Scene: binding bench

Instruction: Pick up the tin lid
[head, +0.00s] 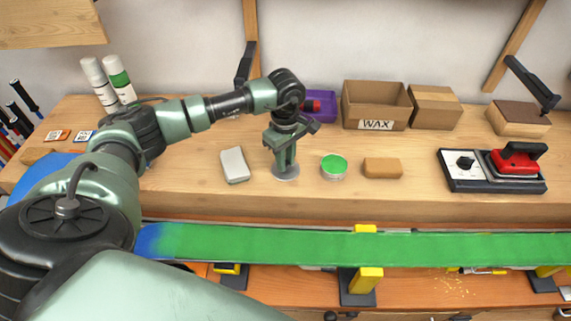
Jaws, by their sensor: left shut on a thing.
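My left gripper (285,168) points down over the bench and is shut on the tin lid (288,176). The lid is a flat, round, silvery-grey disc, and the fingers hide part of it. It is at or just above the bench top; I cannot tell whether it touches the wood. To its right stands a round tin (334,167) with green contents showing at its open top. My right gripper is not in view.
A grey-white block (234,165) lies left of the gripper, and a tan block (382,168) lies right of the tin. A purple bin (325,106), a WAX box (376,105) and a red iron (516,160) stand farther off. A green ski (330,247) spans the front.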

